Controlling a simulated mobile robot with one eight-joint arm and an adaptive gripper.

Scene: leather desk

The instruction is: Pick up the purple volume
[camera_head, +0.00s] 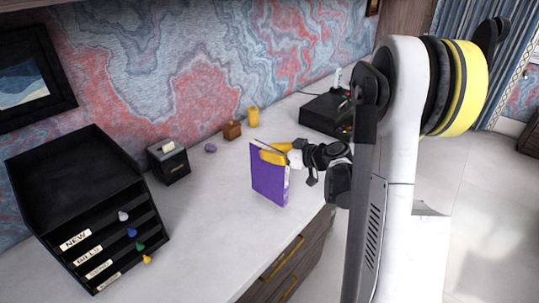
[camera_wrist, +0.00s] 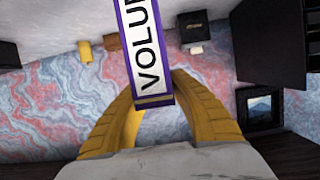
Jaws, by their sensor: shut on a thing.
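The purple volume (camera_head: 268,183) is upright near the front edge of the desk in the head view. My gripper (camera_head: 274,156) reaches in from the right, with its yellow fingers shut on the upper part of the book. In the wrist view the volume (camera_wrist: 150,45) shows a white spine with black letters "VOLU" and purple borders. It stands between the two yellow fingers of my gripper (camera_wrist: 154,88). I cannot tell whether the book's lower edge touches the desk.
A black drawer organizer (camera_head: 85,205) stands at the left of the white desk (camera_head: 205,225). Behind the book are a small black box (camera_head: 168,162), a purple item (camera_head: 210,148), a brown block (camera_head: 232,131) and a yellow object (camera_head: 253,117). A black device (camera_head: 325,114) sits farther back.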

